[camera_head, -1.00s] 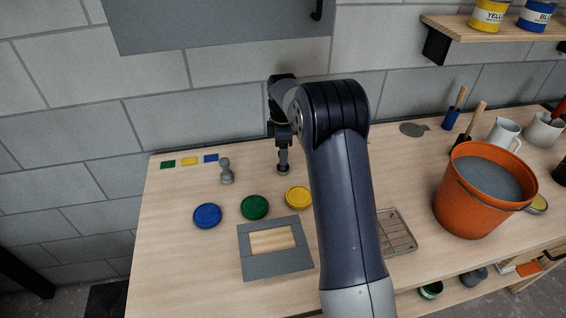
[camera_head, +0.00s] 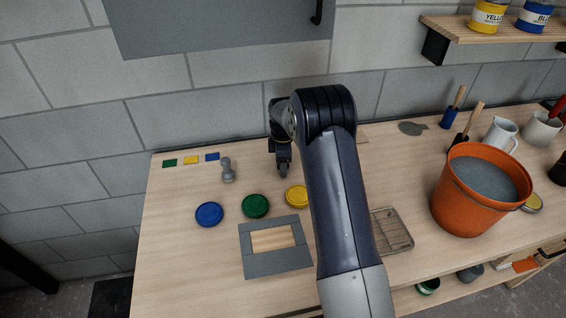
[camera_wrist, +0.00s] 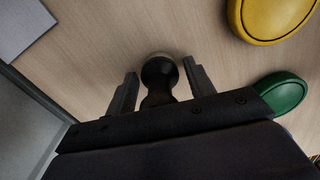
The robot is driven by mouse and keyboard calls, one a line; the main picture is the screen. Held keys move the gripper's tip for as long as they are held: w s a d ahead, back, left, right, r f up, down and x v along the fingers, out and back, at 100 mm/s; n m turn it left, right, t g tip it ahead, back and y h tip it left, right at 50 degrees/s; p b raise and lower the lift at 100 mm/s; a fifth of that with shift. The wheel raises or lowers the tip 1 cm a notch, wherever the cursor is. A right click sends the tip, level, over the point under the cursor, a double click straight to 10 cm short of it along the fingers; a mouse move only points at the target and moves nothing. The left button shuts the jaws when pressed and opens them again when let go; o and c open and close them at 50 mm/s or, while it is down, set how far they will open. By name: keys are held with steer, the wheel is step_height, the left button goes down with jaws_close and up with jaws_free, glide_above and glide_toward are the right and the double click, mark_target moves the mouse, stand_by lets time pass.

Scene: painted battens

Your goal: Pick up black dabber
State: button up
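The black dabber (camera_wrist: 158,76) has a rounded dark knob and stands between the two fingers of my gripper (camera_wrist: 160,69) in the wrist view. My gripper is open, with a gap showing between each finger and the dabber. In the head view my gripper (camera_head: 283,168) points down at the table, behind the upper arm. It hides most or all of the black dabber there.
A grey dabber (camera_head: 228,171) stands to the left. Blue (camera_head: 209,214), green (camera_head: 255,206) and yellow (camera_head: 296,197) round lids lie in front, near a grey frame (camera_head: 262,267). An orange bucket (camera_head: 467,214) stands right. The table's left front is clear.

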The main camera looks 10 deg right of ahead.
steer(key=c, duration=0.8)
steer(key=shift+r, duration=0.1)
step_height(320, 180, up, 10)
steer(key=shift+f+b, duration=0.1)
steer(key=shift+b, duration=1.05)
